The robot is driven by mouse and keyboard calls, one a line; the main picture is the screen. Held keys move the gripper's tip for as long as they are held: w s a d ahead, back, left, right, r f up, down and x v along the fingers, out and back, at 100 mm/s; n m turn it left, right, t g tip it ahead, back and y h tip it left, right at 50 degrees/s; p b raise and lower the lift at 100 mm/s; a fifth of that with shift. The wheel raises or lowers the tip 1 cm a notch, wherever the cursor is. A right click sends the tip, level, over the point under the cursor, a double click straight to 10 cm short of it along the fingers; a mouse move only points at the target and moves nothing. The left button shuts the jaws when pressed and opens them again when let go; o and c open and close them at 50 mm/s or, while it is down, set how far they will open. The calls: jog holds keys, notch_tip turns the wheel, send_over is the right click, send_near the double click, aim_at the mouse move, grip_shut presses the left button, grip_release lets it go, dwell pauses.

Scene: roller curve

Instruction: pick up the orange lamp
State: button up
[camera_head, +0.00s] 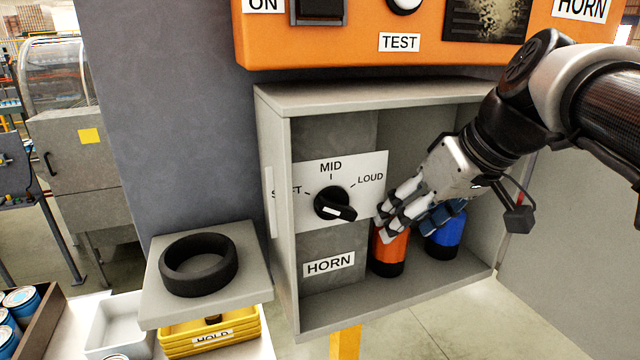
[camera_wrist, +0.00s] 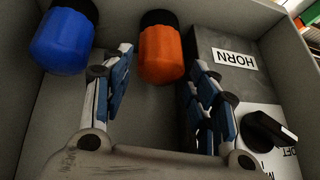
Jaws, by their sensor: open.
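The orange lamp (camera_head: 390,252), with a black base, stands upright on the floor of the open grey box. My gripper (camera_head: 394,232) reaches into the box from the upper right, with its fingers in front of the lamp's upper part in the head view. In the wrist view the orange lamp (camera_wrist: 161,55) lies ahead, between the lines of my open gripper's fingers (camera_wrist: 158,68). Gaps show between the lamp and both fingers there, and nothing is held. The lamp's top is partly hidden by the fingers in the head view.
A blue lamp (camera_head: 446,236) stands close to the right of the orange one. A dial panel (camera_head: 316,206) marked MID and LOUD is on the left. The grey box (camera_head: 278,215) has side walls and a roof. A black ring (camera_head: 199,265) sits on a shelf outside, left.

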aim_at(389, 245)
jog(key=x, duration=0.2)
jog(key=shift+w+a+f, duration=0.15)
jog(key=shift+w, duration=0.05)
jog(key=shift+a+f, duration=0.2)
jog(key=shift+d, duration=0.15)
jog(key=shift+c, duration=0.3)
jog(key=c, duration=0.7)
jog(key=shift+r, duration=0.15)
jog(key=shift+c, duration=0.2)
